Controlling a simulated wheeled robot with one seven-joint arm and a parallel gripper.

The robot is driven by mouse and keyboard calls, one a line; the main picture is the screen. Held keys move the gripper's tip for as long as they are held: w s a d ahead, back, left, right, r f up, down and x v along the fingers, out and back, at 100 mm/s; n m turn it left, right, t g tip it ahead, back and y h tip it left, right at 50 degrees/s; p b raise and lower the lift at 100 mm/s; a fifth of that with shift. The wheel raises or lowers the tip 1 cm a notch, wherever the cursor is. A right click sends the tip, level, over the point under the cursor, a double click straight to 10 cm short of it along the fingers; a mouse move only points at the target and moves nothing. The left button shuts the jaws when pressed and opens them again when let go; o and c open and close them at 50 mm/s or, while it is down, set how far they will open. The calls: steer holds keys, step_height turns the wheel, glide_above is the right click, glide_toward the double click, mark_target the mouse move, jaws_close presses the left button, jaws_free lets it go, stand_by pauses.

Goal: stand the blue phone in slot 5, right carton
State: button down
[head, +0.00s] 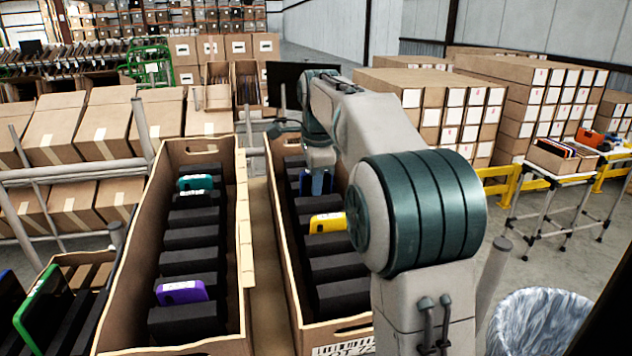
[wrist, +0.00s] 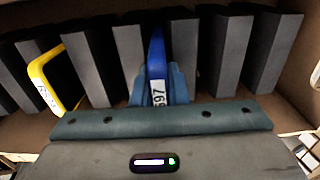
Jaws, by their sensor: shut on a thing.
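The blue phone (wrist: 156,62) is upright between the fingers of my gripper (wrist: 158,88) in the wrist view, with a white number label on its near edge. My gripper is shut on it. The phone's far part is among the dark foam dividers of the right carton (head: 283,262); I cannot tell whether it touches the carton floor. In the head view, the gripper (head: 316,182) and blue phone are at the carton's far half, partly hidden by my arm. A yellow phone (head: 327,223) stands in a nearer slot of this carton, left of the blue phone in the wrist view (wrist: 37,80).
The left carton (head: 243,240) holds a teal phone (head: 195,182) and a purple phone (head: 181,292) among dividers. A green phone (head: 38,310) stands in a box at far left. The right carton's walls rise around the slots. A bin (head: 540,322) stands at lower right.

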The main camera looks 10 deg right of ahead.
step_height(320, 180, down, 2)
steer(key=shift+s+f+g, duration=0.1)
steer(key=shift+f+g, duration=0.05)
steer(key=shift+g, duration=0.15)
steer(key=c, duration=1.4)
jaws_free()
steer(key=shift+c, duration=0.2)
steer(key=shift+o, duration=0.5)
step_height(320, 180, up, 16)
steer(key=s, duration=0.2)
steer(key=shift+s+p, duration=0.35)
steer(key=shift+p, duration=0.1)
steer(key=shift+t, duration=0.4)
steer(key=p+v, duration=0.6)
steer(key=p, duration=0.1)
steer(key=shift+r, duration=0.45)
